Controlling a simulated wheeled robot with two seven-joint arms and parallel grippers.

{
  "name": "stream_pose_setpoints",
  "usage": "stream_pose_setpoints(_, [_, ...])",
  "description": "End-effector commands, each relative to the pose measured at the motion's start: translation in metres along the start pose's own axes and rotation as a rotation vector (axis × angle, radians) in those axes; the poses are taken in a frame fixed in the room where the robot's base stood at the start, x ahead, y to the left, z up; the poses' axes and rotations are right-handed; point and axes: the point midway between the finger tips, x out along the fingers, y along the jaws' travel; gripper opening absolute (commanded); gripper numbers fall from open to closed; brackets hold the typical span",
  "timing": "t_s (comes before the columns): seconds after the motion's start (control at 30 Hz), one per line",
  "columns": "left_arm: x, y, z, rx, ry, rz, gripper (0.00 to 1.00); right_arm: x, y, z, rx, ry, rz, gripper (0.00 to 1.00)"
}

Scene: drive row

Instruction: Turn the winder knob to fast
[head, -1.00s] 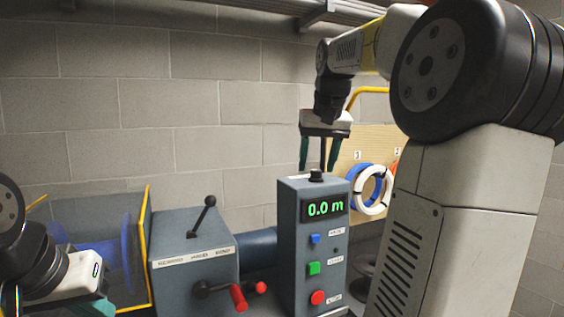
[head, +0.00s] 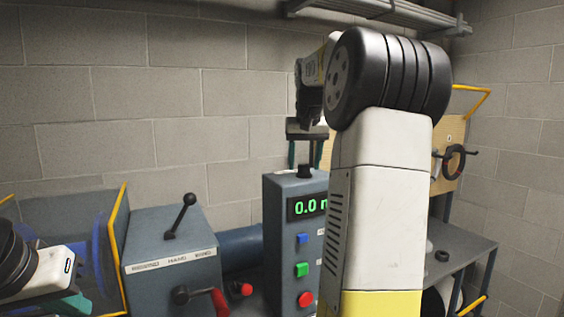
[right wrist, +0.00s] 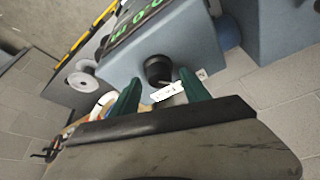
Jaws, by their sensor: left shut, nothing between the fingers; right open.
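The winder knob (head: 304,172) is a small black knob on top of the grey control box (head: 275,225), which has a green "0.0" display. In the right wrist view the knob (right wrist: 157,69) sits just beyond the fingertips, beside a small white label that is too small to read. My right gripper (head: 305,157) is open and empty, with its green fingers pointing down at the knob. In the right wrist view the fingers (right wrist: 160,88) stand to either side of the knob, apparently not gripping it. My left gripper (head: 72,305) is shut and empty at the lower left.
A grey lever box (head: 172,255) with a black lever and red-handled crank stands left of the control box. A yellow-edged guard (head: 113,250) is further left. A grey bench (head: 465,245) stands at the right. My right arm hides part of the control box.

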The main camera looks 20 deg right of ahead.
Motion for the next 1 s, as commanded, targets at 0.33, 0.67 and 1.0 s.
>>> stream_pose_setpoints(0.33, [0.0,0.0,0.0,0.0,0.0,0.0,0.0,0.0009,0.0001,0.0001,0.0,0.0,0.0,0.33])
stream_pose_setpoints(0.67, [0.0,0.0,0.0,0.0,0.0,0.0,0.0,0.0007,0.0,0.0001,0.002,0.0,0.001,0.0])
stream_pose_setpoints(1.0, [0.0,0.0,0.0,0.0,0.0,0.0,0.0,0.0007,-0.0019,-0.0001,0.107,0.0,0.045,0.0])
